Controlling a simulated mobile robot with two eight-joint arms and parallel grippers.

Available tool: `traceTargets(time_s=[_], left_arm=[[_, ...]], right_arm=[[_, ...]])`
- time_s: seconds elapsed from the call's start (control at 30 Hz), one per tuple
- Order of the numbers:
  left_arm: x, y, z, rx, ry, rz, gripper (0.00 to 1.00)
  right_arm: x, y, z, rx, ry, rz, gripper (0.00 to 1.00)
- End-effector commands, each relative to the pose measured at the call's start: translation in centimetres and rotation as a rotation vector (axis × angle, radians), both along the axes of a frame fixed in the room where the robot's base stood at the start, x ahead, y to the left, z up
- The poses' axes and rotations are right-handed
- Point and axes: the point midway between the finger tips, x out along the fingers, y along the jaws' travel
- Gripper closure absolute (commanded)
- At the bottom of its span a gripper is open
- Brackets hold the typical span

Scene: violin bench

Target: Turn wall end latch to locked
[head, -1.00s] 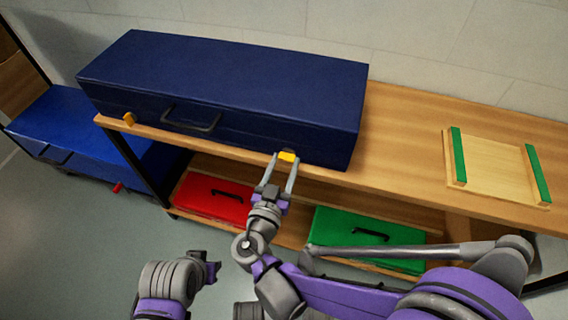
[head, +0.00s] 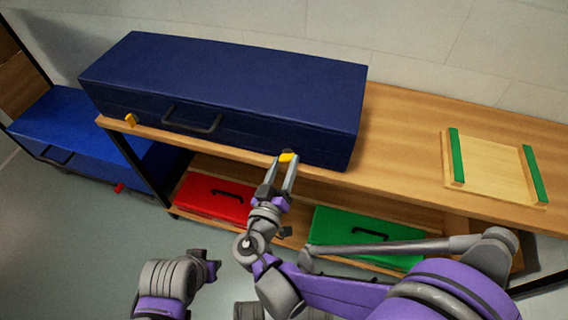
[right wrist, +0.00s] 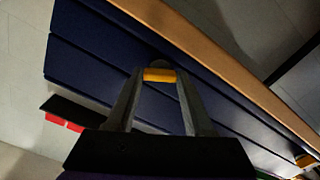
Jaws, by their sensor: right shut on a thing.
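A long dark blue case (head: 225,85) lies closed on the wooden bench. Its front has two yellow latches and a dark handle (head: 192,117). My right gripper (head: 287,161) is shut on the yellow latch (head: 289,156) near the case's right end. In the right wrist view this latch (right wrist: 160,75) sits between the two fingertips, lying crosswise to them. The other yellow latch (head: 130,119) is near the left end, upright and untouched; it also shows in the right wrist view (right wrist: 305,160).
The bench (head: 400,140) is clear to the right of the case, up to a wooden tray with green strips (head: 540,176). A red case (head: 212,197) and a green case (head: 360,236) lie on the shelf below. Another blue case (head: 80,135) stands at far left.

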Motion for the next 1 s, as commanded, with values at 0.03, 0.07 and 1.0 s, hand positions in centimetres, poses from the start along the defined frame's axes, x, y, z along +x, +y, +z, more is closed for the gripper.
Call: traceTargets(time_s=[0.03,0.07,1.0], left_arm=[[-0.02,0.00,0.14,0.000,0.000,0.000,0.72],[-0.02,0.00,0.19,0.000,-0.001,0.000,0.72],[-0.12,0.00,1.06,0.000,-0.003,0.000,0.72]], right_arm=[[-0.01,0.00,0.01,-0.042,0.013,0.000,1.00],[-0.01,0.00,0.01,-0.070,0.020,0.000,1.00],[-0.02,-0.03,-0.04,-0.885,0.245,0.000,1.00]])
